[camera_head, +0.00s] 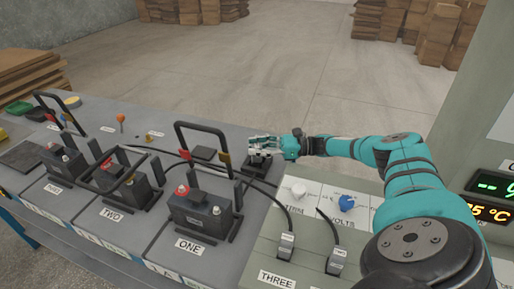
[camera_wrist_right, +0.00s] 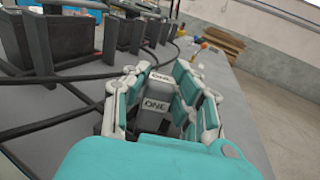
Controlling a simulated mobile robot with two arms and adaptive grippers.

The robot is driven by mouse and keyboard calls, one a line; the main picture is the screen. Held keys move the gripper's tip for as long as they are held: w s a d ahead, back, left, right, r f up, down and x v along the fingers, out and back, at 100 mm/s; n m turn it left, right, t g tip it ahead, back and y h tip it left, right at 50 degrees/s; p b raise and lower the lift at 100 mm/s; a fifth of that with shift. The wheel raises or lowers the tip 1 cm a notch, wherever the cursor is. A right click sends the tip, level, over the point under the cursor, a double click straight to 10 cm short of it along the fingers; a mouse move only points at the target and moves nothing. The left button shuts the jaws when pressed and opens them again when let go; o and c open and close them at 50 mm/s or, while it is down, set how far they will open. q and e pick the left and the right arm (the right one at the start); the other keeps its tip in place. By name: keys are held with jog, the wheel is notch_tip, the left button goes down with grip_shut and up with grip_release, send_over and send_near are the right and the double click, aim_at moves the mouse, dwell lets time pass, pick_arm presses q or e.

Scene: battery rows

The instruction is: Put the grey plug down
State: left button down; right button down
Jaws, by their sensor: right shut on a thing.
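The grey plug (camera_wrist_right: 153,120) carries a white ONE label and sits between the fingers of my right gripper (camera_wrist_right: 158,82) in the right wrist view. My right gripper is shut on it. In the head view my right gripper (camera_head: 264,144) is at the back edge of the bench, over a dark block (camera_head: 258,161). The plug is hard to make out there. My left gripper is not in view.
Black cables cross the bench (camera_head: 262,196). Grey plugs marked THREE (camera_head: 286,245) and TWO (camera_head: 337,260) stand on the panel at front right. Open floor lies behind.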

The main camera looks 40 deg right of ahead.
jog(key=shift+f, duration=0.2)
jog(key=c, duration=1.1)
grip_release()
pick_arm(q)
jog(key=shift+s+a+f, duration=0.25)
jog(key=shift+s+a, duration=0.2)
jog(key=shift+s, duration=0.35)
pick_arm(e)
jog(key=shift+r, duration=0.2)
jog(key=shift+s+d, duration=0.1)
jog(key=shift+d, duration=0.05)
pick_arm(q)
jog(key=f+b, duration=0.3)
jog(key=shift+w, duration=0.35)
pick_arm(e)
jog(key=v, duration=1.1)
jog(key=shift+s+d, duration=0.25)
